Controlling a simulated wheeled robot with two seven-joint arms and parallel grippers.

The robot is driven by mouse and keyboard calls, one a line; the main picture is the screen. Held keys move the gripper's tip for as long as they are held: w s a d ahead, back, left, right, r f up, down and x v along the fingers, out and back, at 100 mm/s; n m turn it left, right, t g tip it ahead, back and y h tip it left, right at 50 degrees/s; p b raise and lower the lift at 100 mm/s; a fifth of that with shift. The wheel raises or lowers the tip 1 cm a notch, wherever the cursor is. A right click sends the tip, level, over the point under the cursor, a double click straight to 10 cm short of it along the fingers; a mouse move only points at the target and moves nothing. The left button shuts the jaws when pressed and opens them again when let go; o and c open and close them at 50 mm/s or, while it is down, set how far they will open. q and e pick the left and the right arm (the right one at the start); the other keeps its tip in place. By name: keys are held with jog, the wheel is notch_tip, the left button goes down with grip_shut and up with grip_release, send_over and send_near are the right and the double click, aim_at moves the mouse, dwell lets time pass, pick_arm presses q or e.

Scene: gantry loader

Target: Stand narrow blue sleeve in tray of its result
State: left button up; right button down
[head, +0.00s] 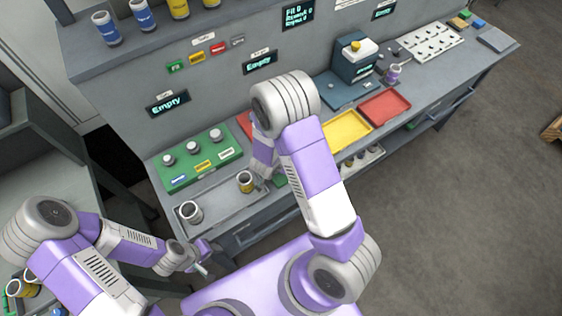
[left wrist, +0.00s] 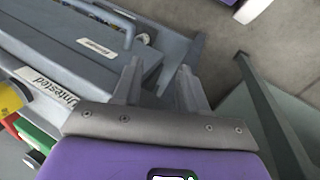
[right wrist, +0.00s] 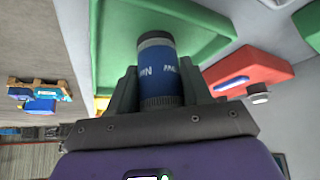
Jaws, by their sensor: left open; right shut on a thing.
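The blue sleeve (right wrist: 157,75) has dark ends and white lettering and sits between the fingers of my right gripper (right wrist: 160,88), which is shut on it. In the right wrist view the sleeve's far end shows against the green tray (right wrist: 108,50); I cannot tell whether it touches the tray. In the head view my right arm hides the sleeve, and only a bit of the green tray (head: 280,182) shows beside my right gripper (head: 265,175). My left gripper (head: 204,267) is open and empty in front of the bench; its spread fingers (left wrist: 158,78) show in the left wrist view.
A yellow tray (head: 347,131) and a red tray (head: 385,107) lie farther right. A yellow sleeve (head: 245,182) and a pale one (head: 190,212) stand in the grey tray (head: 217,205). A green panel with knobs (head: 215,150) lies behind. A gauge machine (head: 355,62) stands farther back.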

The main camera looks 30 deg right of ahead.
jog(key=shift+r, duration=0.1)
jog(key=shift+c, duration=2.4)
grip_release()
jog(key=shift+f, duration=0.2)
jog(key=shift+r, duration=0.25)
jog(key=p+v, duration=0.4)
jog(key=v, duration=0.8)
